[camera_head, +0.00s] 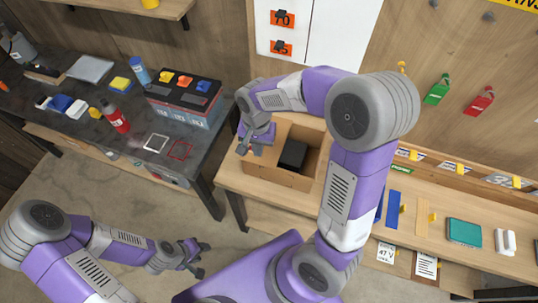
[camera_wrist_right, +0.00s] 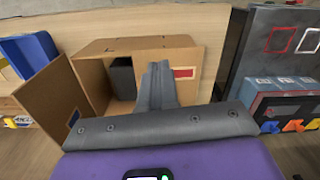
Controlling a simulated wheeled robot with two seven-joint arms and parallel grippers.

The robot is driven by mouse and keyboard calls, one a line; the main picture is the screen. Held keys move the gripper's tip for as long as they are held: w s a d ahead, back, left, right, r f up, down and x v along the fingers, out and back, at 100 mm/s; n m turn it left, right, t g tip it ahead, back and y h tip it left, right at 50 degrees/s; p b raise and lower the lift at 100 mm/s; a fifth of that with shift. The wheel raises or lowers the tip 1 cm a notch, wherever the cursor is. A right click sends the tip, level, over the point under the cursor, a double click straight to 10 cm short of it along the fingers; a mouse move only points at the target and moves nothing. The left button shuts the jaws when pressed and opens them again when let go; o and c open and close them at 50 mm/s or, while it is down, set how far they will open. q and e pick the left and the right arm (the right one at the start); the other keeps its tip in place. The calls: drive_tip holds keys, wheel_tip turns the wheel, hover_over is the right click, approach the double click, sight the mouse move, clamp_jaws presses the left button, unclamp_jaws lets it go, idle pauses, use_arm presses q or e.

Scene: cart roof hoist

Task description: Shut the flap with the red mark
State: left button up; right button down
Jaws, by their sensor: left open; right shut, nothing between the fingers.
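An open cardboard box (camera_head: 308,181) stands on the wooden bench in the head view, with a dark block (camera_head: 292,154) inside. In the right wrist view, the flap with the red mark (camera_wrist_right: 194,58) lies across the right part of the box opening; I cannot tell whether it is fully shut. The flap with the blue mark (camera_wrist_right: 48,107) stands swung out at the left. My right gripper (camera_head: 250,150) is at the box's left side; its shut, empty fingers (camera_wrist_right: 158,72) appear before the red-marked flap, contact unclear. My left gripper (camera_head: 204,259) is open above the floor.
A dark table (camera_head: 72,121) at the left holds a battery-like box (camera_head: 186,100), a red bottle (camera_head: 115,117) and other small items. The wooden bench (camera_head: 480,268) continues right with a teal box (camera_head: 464,232). Bare floor lies between dark table and bench.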

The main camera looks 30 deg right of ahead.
wheel_tip(320, 180, up, 5)
drive_tip(key=m, duration=0.1)
hover_over(270, 165)
drive_tip(key=a, duration=0.1)
drive_tip(key=shift+m+h, duration=0.3)
drive_tip(key=shift+m, duration=0.1)
drive_tip(key=f, duration=1.3)
drive_tip(key=shift+d+b, duration=0.3)
drive_tip(key=shift+b, duration=0.05)
drive_tip(key=shift+f, duration=0.15)
